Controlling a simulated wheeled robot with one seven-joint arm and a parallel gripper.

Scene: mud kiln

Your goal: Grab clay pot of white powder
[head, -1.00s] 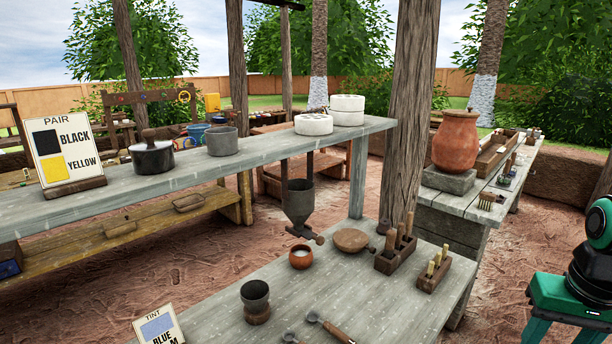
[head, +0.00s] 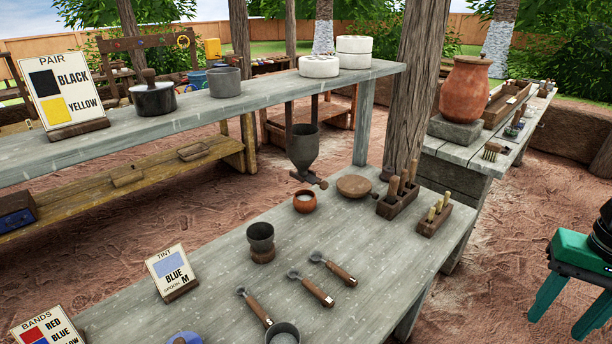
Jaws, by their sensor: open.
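The clay pot of white powder (head: 305,203) is a small round orange-brown pot with pale contents at its mouth. It stands upright on the grey plank bench (head: 375,262), near its back edge, left of a round wooden lid-like disc (head: 353,187). My gripper (head: 558,324) is at the right edge of the picture, teal with two fingers pointing down. Its fingers are apart and nothing is between them. It is well to the right of the pot, beyond the bench's right edge, and touches nothing visible. Part of it is cut off by the frame.
A dark cup (head: 261,240), several wooden-handled spoons (head: 312,288) and a tint sign (head: 173,271) stand or lie nearer on the bench. Wooden tool blocks (head: 397,199) are right of the pot. A metal hopper (head: 305,148) hangs behind it. A raised shelf (head: 190,111) runs behind.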

